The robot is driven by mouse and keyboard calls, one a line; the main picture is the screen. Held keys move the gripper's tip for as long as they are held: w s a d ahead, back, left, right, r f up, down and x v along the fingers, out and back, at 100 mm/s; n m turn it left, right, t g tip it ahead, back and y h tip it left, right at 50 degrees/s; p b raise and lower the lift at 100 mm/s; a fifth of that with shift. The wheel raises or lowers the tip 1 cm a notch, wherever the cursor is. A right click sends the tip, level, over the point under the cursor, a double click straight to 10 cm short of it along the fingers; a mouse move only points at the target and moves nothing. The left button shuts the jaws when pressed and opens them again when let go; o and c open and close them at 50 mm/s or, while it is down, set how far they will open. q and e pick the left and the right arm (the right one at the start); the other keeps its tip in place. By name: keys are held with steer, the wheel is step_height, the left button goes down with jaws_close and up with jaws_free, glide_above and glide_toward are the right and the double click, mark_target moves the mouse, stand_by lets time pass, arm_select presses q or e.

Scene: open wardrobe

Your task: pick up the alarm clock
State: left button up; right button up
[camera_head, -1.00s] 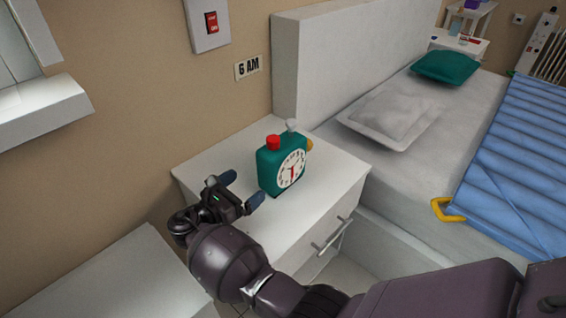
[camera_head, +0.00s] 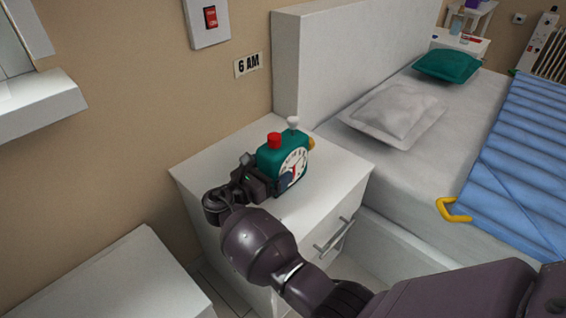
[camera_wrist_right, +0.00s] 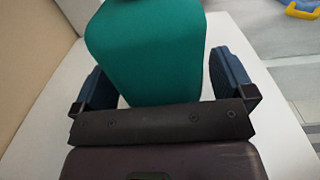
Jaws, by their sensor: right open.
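The alarm clock (camera_head: 282,158) is a green box with a white round dial, a red button and a white knob on top. It stands upright on the white nightstand (camera_head: 324,185). My right gripper (camera_head: 267,172) is at its left side, with the near finger in front of the lower dial and the far finger hidden behind the clock. In the right wrist view the green clock body (camera_wrist_right: 155,50) stands between the two blue fingers of the open gripper (camera_wrist_right: 162,80), with a gap on each side. My left gripper is not in view.
A bed with a white headboard (camera_head: 345,55) and a blue blanket (camera_head: 530,150) stands to the right. Another white cabinet (camera_head: 120,280) is at lower left. The nightstand top is otherwise clear.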

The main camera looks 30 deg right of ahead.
steer(key=c, duration=1.4)
steer(key=shift+r, duration=0.1)
